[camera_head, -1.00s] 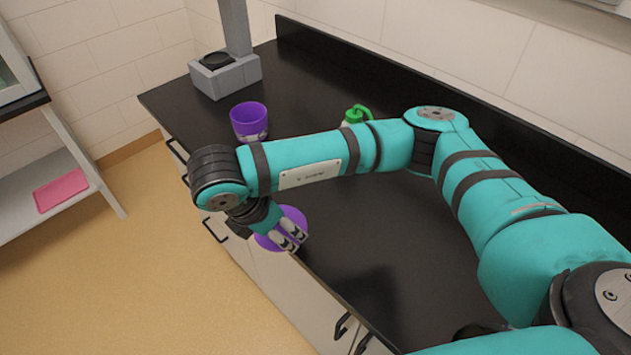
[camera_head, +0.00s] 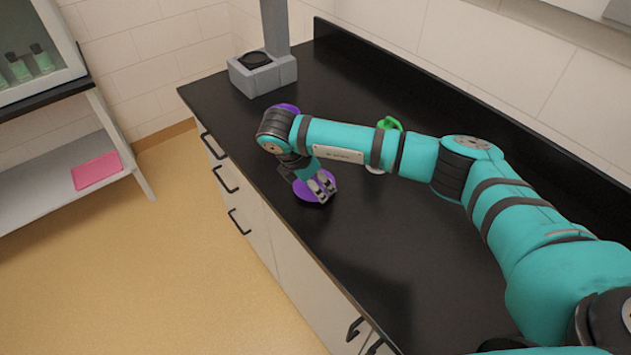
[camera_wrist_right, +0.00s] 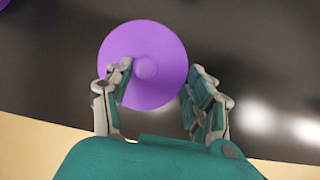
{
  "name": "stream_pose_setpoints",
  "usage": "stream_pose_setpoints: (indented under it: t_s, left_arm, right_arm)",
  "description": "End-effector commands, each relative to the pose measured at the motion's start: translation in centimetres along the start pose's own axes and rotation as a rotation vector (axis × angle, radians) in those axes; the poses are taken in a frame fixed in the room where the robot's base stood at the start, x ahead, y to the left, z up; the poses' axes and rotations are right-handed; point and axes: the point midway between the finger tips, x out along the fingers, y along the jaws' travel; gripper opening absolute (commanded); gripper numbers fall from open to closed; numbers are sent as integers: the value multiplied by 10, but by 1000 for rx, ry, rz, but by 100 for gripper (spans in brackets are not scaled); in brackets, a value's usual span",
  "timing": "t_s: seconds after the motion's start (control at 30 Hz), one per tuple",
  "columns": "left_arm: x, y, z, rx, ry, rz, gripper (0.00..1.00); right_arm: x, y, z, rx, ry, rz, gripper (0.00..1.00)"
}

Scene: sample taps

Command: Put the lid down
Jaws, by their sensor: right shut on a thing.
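The purple round lid (camera_head: 307,195) is at the front part of the black counter, under my right gripper (camera_head: 324,186). In the right wrist view the lid (camera_wrist_right: 150,45) shows as a purple disc with a round knob in its middle. My right gripper (camera_wrist_right: 160,72) is shut on the lid, with its fingers on either side of the knob. I cannot tell whether the lid touches the counter or hangs just above it. A purple cup (camera_head: 289,107) stands farther back, mostly hidden behind my right arm. My left gripper is not in view.
The black counter (camera_head: 365,235) is clear around the lid. A grey stand (camera_head: 265,78) is at its far left end. A green-topped item (camera_head: 389,123) is partly hidden behind my arm. A low wall runs along the counter's back. A shelf with a pink item (camera_head: 97,171) is at left.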

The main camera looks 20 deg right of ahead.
Motion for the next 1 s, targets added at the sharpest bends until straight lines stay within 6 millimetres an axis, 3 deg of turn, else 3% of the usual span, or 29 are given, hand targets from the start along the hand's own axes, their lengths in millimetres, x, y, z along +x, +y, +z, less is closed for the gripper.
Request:
stream_pose_setpoints:
  t_s: [0.1,0.47,0.5,0.67,1.0]
  left_arm:
    - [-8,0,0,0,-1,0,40]
    - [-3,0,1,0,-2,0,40]
    - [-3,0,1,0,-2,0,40]
    - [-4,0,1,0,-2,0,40]
    - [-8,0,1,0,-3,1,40]
  right_arm:
    - [9,0,-4,0,0,0,34]
    - [16,0,-7,1,0,1,34]
    - [16,0,-7,2,0,1,57]
    - [15,0,-6,2,0,1,78]
    - [11,0,-5,2,0,1,79]
